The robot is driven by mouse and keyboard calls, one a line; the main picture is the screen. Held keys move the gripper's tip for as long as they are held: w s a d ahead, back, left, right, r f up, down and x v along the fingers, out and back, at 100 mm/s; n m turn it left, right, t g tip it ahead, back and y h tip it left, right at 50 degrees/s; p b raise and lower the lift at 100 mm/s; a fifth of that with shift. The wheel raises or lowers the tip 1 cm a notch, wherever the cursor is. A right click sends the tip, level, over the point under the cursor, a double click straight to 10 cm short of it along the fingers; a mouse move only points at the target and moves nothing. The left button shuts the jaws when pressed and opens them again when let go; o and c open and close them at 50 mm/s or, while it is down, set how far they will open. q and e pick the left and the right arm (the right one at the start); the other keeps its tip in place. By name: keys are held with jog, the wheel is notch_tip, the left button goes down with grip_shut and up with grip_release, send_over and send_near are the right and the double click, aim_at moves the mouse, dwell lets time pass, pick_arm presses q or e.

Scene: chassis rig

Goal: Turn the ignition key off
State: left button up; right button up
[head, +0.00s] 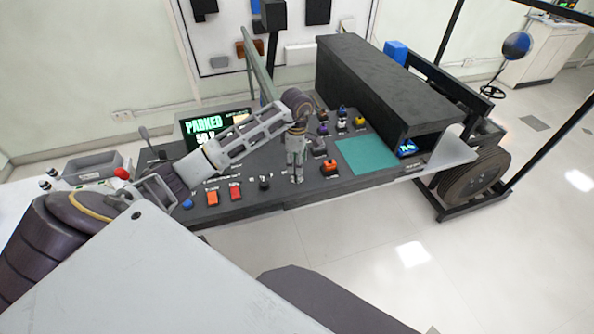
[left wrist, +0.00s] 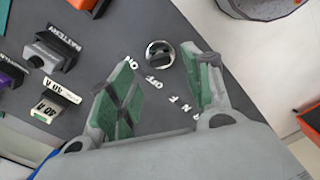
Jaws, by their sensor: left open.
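The ignition switch (left wrist: 160,53) shows in the left wrist view as a round silver ring with a dark centre, with small white letters around it on the dark panel. My left gripper (left wrist: 162,62) is open, with one green-padded finger on each side of the switch; I cannot tell whether they touch it. In the head view my left gripper (head: 297,179) points down at the console near its front edge, and the switch is hidden there. The key's exact position cannot be made out. My right gripper is not in view.
The dark console (head: 255,205) carries red buttons (head: 235,191), a black toggle (head: 265,183), an orange-red control (head: 330,168) and several coloured knobs right of the gripper. A teal pad (head: 367,154) and a long dark box (head: 385,90) lie right.

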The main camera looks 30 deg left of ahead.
pick_arm(q)
notch_tip(320, 180, down, 4)
jog(key=shift+f, duration=0.5)
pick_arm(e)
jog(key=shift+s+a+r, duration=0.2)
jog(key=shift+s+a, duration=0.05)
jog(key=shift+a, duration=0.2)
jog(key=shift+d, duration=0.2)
pick_arm(q)
jog(key=c, duration=1)
jog(key=shift+c, duration=0.2)
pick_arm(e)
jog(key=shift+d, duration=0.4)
